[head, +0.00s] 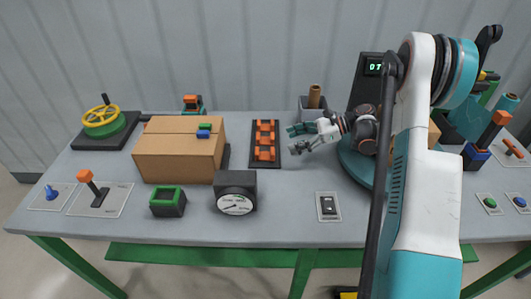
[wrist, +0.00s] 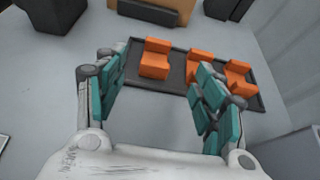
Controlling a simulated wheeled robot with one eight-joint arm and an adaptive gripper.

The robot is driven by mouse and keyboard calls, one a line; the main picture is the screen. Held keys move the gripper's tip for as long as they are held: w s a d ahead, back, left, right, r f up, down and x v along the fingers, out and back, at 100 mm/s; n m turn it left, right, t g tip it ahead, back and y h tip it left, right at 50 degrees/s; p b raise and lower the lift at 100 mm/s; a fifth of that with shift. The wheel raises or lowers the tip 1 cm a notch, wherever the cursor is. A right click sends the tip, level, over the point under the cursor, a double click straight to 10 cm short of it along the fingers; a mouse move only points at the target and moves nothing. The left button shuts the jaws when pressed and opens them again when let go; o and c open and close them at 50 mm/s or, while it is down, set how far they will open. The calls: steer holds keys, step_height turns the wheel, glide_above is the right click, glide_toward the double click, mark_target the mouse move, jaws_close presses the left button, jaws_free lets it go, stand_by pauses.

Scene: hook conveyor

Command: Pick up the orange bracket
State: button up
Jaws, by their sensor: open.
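Three look-alike orange brackets stand in a row on a black tray (head: 278,163): a far one (head: 265,127), a middle one (head: 265,140) and a near one (head: 265,154). The wrist view shows the brackets too, a left one (wrist: 155,58), a middle one (wrist: 198,65) and a right one (wrist: 238,77). My gripper (head: 292,140) is open and empty, just right of the tray. In the wrist view my gripper (wrist: 156,75) has the left bracket ahead between its fingers. The right finger partly hides the middle bracket.
A cardboard box (head: 178,160) with small green and blue blocks stands left of the tray. A gauge (head: 236,195) and a green-topped square holder (head: 167,200) stand in front. A grey holder with a brown cylinder (head: 314,100) is behind my gripper. The table in front of the tray is clear.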

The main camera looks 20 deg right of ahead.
steer(key=shift+f, duration=0.25)
steer(key=b, duration=0.2)
glide_toward(257, 150)
steer(key=x, duration=0.3)
steer(key=shift+f, duration=0.4)
steer(key=shift+r+b+x, duration=0.15)
steer(key=shift+b+x, duration=0.4)
steer(key=shift+x, duration=0.95)
steer(key=shift+r+b+x, duration=0.15)
steer(key=shift+b+x, duration=0.35)
steer(key=shift+x, duration=0.95)
steer(key=shift+a, duration=0.1)
steer(key=c, duration=1.1)
